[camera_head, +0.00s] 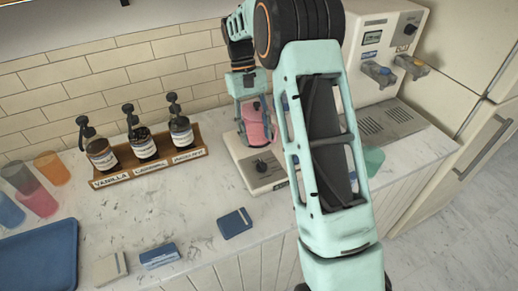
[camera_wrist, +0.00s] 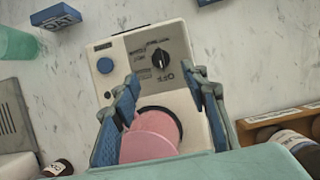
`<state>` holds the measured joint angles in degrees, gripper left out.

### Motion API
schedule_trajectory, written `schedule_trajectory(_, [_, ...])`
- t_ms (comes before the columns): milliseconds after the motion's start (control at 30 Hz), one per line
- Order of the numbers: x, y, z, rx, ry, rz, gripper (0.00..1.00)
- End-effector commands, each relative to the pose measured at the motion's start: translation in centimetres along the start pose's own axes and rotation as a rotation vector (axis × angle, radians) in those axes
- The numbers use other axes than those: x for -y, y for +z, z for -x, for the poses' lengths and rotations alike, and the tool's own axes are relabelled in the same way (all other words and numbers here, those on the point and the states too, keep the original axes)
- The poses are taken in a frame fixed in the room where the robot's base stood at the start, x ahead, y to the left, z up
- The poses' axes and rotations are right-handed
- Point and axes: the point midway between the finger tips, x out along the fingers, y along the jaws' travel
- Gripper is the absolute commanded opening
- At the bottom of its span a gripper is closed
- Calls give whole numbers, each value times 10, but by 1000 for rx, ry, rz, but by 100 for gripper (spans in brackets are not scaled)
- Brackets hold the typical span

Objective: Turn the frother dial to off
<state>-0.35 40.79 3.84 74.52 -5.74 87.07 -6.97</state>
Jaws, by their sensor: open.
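The frother (camera_head: 240,160) is a low cream box on the counter. Its black dial (camera_head: 262,166) is on the front part, and shows clearly in the wrist view (camera_wrist: 160,59) with dark lettering around it and a pale pointer mark; I cannot read its setting surely. A blue button (camera_wrist: 105,65) sits beside the dial. A pink cup (camera_wrist: 152,140) stands on the frother's dark round plate (camera_wrist: 177,116). My gripper (camera_wrist: 165,84) is open, its fingers on either side of the cup, with the dial just beyond the fingertips. I cannot tell whether the fingers touch the cup.
A wooden rack (camera_head: 150,170) with several syrup pump bottles stands left of the frother. A coffee machine (camera_head: 385,50) is at right. A green cup (camera_head: 373,160) is partly behind my arm. Dark blue box (camera_head: 235,223) lies in front; a blue tray (camera_head: 40,260) is far left.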

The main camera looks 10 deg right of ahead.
Motion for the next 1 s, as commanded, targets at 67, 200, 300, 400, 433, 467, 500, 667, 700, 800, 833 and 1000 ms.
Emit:
schedule_trajectory(67, [0,-1,12,-1,0,0,41])
schedule_trajectory(200, [0,-1,26,0,0,1,41])
schedule_trajectory(300, [0,0,32,1,0,1,41])
schedule_trajectory(400, [0,0,34,1,0,1,41])
schedule_trajectory(433, [0,0,34,1,0,1,41])
schedule_trajectory(467, [0,0,34,1,0,1,41])
schedule_trajectory(500, [0,0,34,1,-1,1,41])
schedule_trajectory(667, [0,0,34,1,-1,0,41])
schedule_trajectory(700, [0,0,34,1,-1,0,41])
schedule_trajectory(800, [0,0,34,-1,0,-1,41])
schedule_trajectory(833, [1,0,35,-5,1,-3,41])
schedule_trajectory(1000, [20,-5,52,-94,10,-68,41])
